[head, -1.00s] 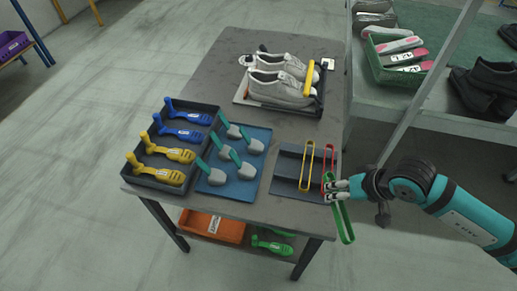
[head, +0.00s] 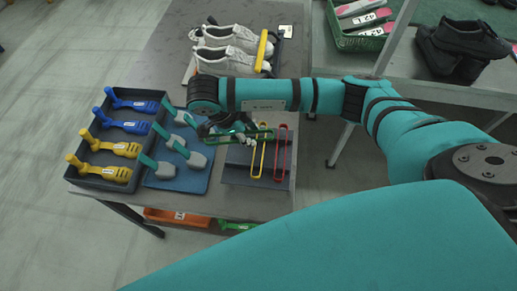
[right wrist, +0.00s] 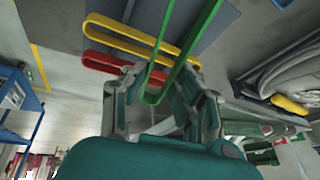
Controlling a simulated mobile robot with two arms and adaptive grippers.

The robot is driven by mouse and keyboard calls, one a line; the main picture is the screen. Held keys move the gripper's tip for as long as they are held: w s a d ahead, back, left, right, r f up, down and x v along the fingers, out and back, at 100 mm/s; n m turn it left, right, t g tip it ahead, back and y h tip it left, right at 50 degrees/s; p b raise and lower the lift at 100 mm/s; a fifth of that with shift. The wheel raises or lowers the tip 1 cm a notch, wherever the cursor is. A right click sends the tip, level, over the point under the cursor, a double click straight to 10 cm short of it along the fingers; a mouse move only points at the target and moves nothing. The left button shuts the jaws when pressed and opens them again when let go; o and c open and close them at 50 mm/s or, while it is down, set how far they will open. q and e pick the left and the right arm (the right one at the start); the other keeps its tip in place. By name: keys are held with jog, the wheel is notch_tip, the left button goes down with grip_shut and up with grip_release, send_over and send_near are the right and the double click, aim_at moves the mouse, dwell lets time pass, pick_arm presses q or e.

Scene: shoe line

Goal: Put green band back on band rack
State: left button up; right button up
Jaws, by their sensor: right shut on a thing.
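The band rack (head: 235,172) is a dark grey tray at the table's front right in the head view. A yellow band (head: 258,158) and a red band (head: 281,155) stand on it side by side. My right gripper (head: 232,132) is shut on the green band (head: 262,136), above the rack's left back part. In the right wrist view the green band (right wrist: 178,62) runs up between the fingers, with yellow and red bands beyond. My left gripper is not in view.
Left of the rack are a blue mat (head: 190,182) with teal-handled tools and a dark tray (head: 72,177) of blue and yellow shoe forms. White shoes (head: 228,60) stand behind my right arm. An orange bin (head: 175,217) is below the table.

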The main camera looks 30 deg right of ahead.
aim_at(238, 141)
jog(key=a+m+g+y, duration=0.1)
jog(key=m+y, duration=0.1)
jog(key=m, duration=0.3)
jog(key=a+r+m+g+y, duration=0.1)
jog(key=m+g, duration=0.1)
jog(key=m, duration=0.3)
jog(key=a+r+m+g+y, duration=0.1)
jog(key=m+y, duration=0.1)
jog(key=m, duration=0.4)
jog(key=shift+w+g+y, duration=0.15)
jog(key=shift+g+y, duration=0.15)
jog(key=m+y, duration=0.1)
jog(key=m, duration=0.1)
jog(key=a+r+m, duration=0.1)
jog(key=shift+r+m+y, duration=0.15)
jog(key=shift+m+y, duration=0.25)
jog(key=shift+m+t, duration=0.3)
jog(key=shift+t, duration=0.1)
notch_tip(238, 141, down, 10)
jog(key=shift+a+r+p, duration=0.1)
jog(key=shift+p, duration=0.65)
jog(key=o, duration=0.8)
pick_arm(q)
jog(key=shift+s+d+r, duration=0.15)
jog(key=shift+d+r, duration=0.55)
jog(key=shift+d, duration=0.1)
